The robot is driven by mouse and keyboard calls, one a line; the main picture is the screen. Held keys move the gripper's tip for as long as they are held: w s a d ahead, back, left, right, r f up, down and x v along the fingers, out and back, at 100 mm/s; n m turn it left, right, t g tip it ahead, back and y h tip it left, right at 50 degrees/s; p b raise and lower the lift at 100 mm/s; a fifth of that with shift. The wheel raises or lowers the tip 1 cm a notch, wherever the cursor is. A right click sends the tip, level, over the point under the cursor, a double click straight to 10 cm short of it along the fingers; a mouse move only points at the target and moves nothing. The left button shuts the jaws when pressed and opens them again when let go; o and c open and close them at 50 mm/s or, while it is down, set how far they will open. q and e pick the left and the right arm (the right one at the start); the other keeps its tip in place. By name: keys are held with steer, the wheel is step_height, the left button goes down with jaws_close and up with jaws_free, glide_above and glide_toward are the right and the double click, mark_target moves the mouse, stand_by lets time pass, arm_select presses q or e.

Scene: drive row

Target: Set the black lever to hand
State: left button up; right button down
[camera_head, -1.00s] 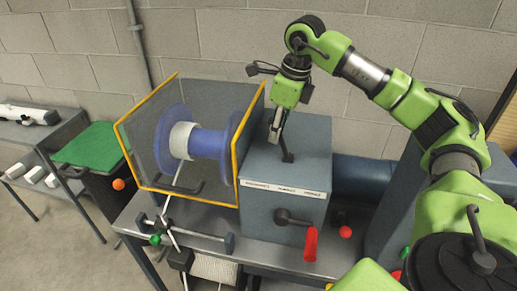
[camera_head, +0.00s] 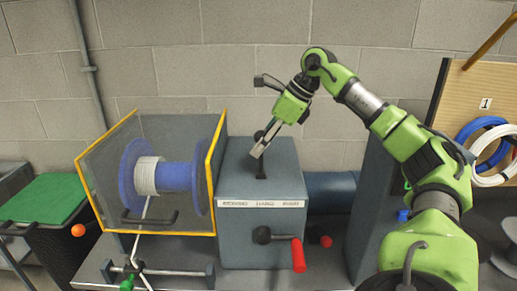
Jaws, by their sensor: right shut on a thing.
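The black lever (camera_head: 261,168) stands up from the top of the blue-grey gearbox (camera_head: 235,181). My right gripper (camera_head: 257,150) reaches down from the upper right and is shut on the lever's upper part. Its fingers hide part of the lever. A white label strip (camera_head: 262,204) with several words runs along the gearbox's top front edge; the words are too small to read surely. My left gripper is not in view.
A blue spool (camera_head: 178,176) with white cable sits left, behind a yellow-edged guard (camera_head: 215,155). A green-topped stand (camera_head: 45,198) is at the far left. Cable coils (camera_head: 487,140) hang on a board at right.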

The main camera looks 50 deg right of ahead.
steer(key=shift+d+r, duration=0.1)
steer(key=shift+r, duration=0.1)
steer(key=c, duration=1.8)
jaws_free()
steer(key=shift+c, duration=0.2)
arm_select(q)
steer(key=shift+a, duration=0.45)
arm_select(e)
steer(key=shift+o, duration=0.8)
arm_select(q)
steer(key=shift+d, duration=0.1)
arm_select(e)
steer(key=shift+s+d+r, duration=0.1)
steer(key=shift+s+r, duration=0.1)
steer(key=shift+r, duration=0.15)
steer(key=v, duration=1.1)
steer(key=shift+s, duration=0.15)
